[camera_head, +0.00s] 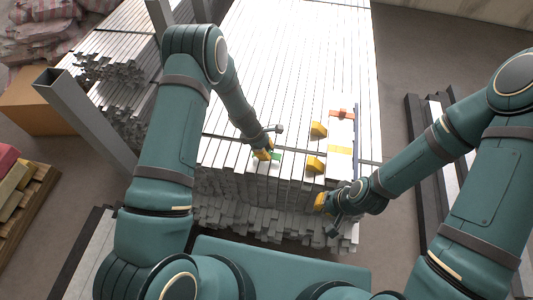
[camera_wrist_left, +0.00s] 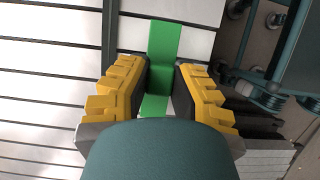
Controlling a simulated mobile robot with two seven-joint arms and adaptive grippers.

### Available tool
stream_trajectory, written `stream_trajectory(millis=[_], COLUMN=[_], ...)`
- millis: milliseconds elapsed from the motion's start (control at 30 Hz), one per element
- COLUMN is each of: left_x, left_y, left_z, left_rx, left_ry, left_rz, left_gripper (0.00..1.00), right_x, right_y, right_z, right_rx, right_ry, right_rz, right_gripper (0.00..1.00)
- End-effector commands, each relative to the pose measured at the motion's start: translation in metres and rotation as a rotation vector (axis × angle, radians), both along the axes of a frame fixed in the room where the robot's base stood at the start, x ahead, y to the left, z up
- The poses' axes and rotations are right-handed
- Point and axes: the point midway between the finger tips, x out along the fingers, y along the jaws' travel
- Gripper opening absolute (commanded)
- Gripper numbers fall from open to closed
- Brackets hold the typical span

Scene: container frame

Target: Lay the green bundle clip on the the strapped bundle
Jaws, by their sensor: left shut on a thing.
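The green bundle clip (camera_head: 275,154) is a small green strip at the near end of the strapped bundle (camera_head: 290,70), a large stack of pale metal bars. In the left wrist view the green clip (camera_wrist_left: 163,50) is a flat bent piece between the yellow fingers. My left gripper (camera_head: 264,154) is shut on it, over the top of the bundle; the gripper partly hides the clip. Whether the clip touches the bars is unclear. My right gripper (camera_head: 322,203) is low beside the bundle's near right corner; its finger opening is not clear.
Two yellow blocks (camera_head: 318,130) (camera_head: 315,164), an orange clip (camera_head: 341,114) and a yellow strip (camera_head: 340,150) lie on the bundle's right part. A grey post (camera_head: 88,122) slants at left. Dark beams (camera_head: 421,125) lie on the floor at right.

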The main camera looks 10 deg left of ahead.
Motion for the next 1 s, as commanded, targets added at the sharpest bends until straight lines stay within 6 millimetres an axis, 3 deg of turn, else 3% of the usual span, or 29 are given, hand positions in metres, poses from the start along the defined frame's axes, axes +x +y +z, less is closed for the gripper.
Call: stream_trajectory(millis=[100,467,500,533,867,1000], left_x=[0.0,0.0,0.0,0.0,0.0,0.001], left_y=[0.0,0.0,0.0,0.0,0.0,0.003], left_z=[-0.012,-0.015,-0.014,-0.014,-0.013,-0.003], left_rx=[0.0,0.0,0.001,0.001,0.001,0.001], left_ry=[0.0,-0.001,-0.001,-0.001,-0.001,-0.003], left_rz=[0.0,0.0,0.0,0.0,-0.001,0.0], left_gripper=[0.0,0.0,0.34,0.45,0.45,0.45], right_x=[0.001,0.001,0.001,0.001,0.001,0.0], right_y=[0.0,0.0,0.0,0.0,0.0,0.0], right_z=[-0.004,-0.007,-0.006,-0.006,-0.005,0.0], right_rx=[0.0,0.0,0.0,0.0,0.0,0.0], right_ry=[-0.002,-0.003,-0.003,-0.003,-0.003,-0.001], right_rz=[-0.001,-0.001,-0.001,-0.001,-0.001,0.0], right_gripper=[0.0,0.0,0.0,0.0,0.0,0.0])
